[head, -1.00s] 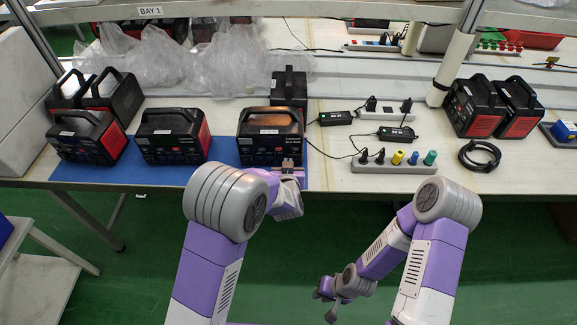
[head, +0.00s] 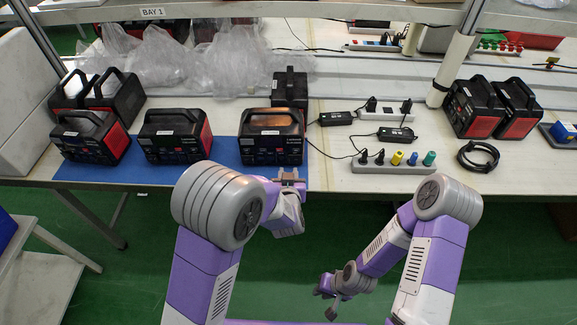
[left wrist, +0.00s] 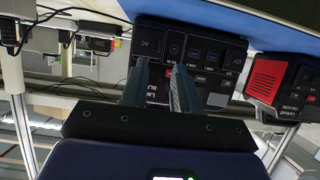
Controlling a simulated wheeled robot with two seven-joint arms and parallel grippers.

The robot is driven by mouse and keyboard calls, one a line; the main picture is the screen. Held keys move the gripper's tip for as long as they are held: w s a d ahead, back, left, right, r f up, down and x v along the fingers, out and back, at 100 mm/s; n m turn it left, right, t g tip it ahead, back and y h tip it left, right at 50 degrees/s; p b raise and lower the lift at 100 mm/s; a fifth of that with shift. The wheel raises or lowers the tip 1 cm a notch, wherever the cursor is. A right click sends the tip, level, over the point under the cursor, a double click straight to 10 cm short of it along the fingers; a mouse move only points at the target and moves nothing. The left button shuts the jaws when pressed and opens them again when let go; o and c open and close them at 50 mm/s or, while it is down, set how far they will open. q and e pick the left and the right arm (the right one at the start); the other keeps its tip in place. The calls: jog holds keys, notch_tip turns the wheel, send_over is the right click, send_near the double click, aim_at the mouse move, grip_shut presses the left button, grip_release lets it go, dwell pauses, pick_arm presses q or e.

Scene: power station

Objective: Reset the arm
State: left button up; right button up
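My left gripper (head: 289,181) is at the front edge of the table, just in front of a black power station (head: 270,141) standing on a blue mat (head: 224,178). In the left wrist view, its two fingers (left wrist: 160,88) are apart with nothing between them. They point at the front panel (left wrist: 190,62) of the power station, which appears upside down there. My right gripper (head: 329,298) hangs low over the green floor, in front of the table and apart from everything; its opening is too small to tell.
More power stations stand on the left (head: 92,139) and middle (head: 174,137) of the mat. A power strip (head: 393,166) with several plugs, a coiled black cable (head: 479,156) and two more stations (head: 495,108) are on the right. Green floor lies open before the table.

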pick_arm(q)
jog(key=shift+v, duration=0.8)
jog(key=s+a+f+g+p, duration=0.1)
jog(key=s+a+f+g, duration=0.15)
jog(key=f, duration=0.25)
jog(key=s+a+f+n+g+h, duration=0.1)
jog(key=s+a+f+g, duration=0.1)
jog(key=s+f, duration=0.3)
jog(key=s+a+f+g+p, duration=0.1)
jog(key=s+a+f+g, duration=0.2)
jog(key=f, duration=0.3)
jog(key=s+f+n+g+h+p, duration=0.1)
jog(key=s+f+g+h, duration=0.2)
jog(key=s, duration=1.1)
notch_tip(320, 180, down, 2)
jog(key=shift+s+a+f+g+p, duration=0.15)
jog(key=shift+s+g+p, duration=0.2)
jog(key=shift+g, duration=0.9)
